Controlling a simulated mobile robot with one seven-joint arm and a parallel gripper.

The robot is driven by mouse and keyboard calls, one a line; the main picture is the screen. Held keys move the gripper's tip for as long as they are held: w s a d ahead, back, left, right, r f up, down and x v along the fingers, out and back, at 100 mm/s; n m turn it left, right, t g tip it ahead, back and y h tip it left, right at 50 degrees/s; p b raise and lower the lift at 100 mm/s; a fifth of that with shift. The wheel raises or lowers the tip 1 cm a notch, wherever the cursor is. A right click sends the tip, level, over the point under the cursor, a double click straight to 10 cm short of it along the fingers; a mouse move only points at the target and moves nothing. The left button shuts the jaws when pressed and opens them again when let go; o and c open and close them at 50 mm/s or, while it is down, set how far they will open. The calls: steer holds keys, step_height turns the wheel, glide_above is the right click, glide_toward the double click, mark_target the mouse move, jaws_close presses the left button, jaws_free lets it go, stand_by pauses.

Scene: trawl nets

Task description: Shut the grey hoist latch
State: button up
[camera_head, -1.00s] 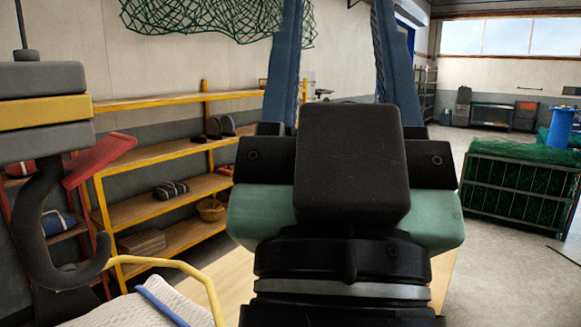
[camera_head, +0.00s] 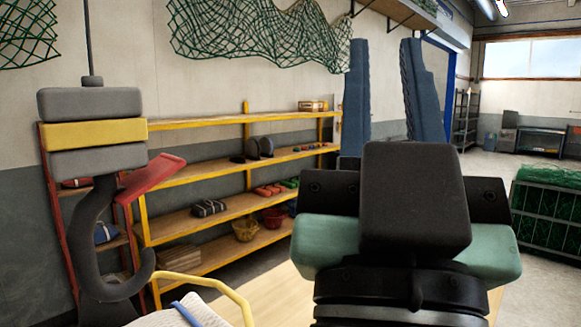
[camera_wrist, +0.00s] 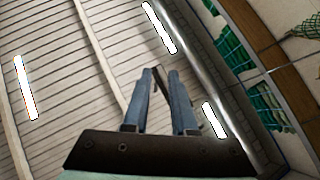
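The hoist block (camera_head: 93,133) hangs at the left of the head view, grey with a yellow band, on a thin cable. A dark grey hook (camera_head: 88,262) hangs below it. The only latch I see on it is a red flap (camera_head: 152,176). It points up and right, apart from the hook's tip, so the hook's mouth is open. My gripper (camera_head: 385,45) is right of the hook in the picture, its two blue fingers pointing up. The fingers are apart with nothing between them. The wrist view also shows the fingers (camera_wrist: 160,72) apart; hook and latch are not in that view.
A yellow-framed shelf (camera_head: 247,118) with several small goods stands behind the hook. A yellow handle (camera_head: 205,281) on a white load is below the hook. A green net crate (camera_head: 548,212) stands at the right. Space between hook and gripper looks clear.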

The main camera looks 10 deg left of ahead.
steer(key=w+a+n+g+y, duration=0.1)
steer(key=w+y, duration=0.1)
steer(key=w+a+n+g+y, duration=0.1)
steer(key=w+a+y, duration=0.1)
steer(key=shift+w+a+r+n, duration=0.1)
steer(key=shift+a+n, duration=0.2)
steer(key=shift+n, duration=0.1)
jaws_close()
steer(key=w+a+f+n+g+y+p, duration=0.1)
steer(key=a+f+n+g+y, duration=0.1)
steer(key=a+n+g, duration=0.4)
steer(key=w+a+f+n+g+y, duration=0.2)
steer(key=a+n+g+y, duration=0.3)
steer(key=a+g, duration=0.5)
steer(key=shift+a+f+n+p, duration=0.25)
steer(key=shift+a+n+p, duration=0.15)
steer(key=shift+n, duration=0.3)
steer(key=shift+w+a, duration=0.1)
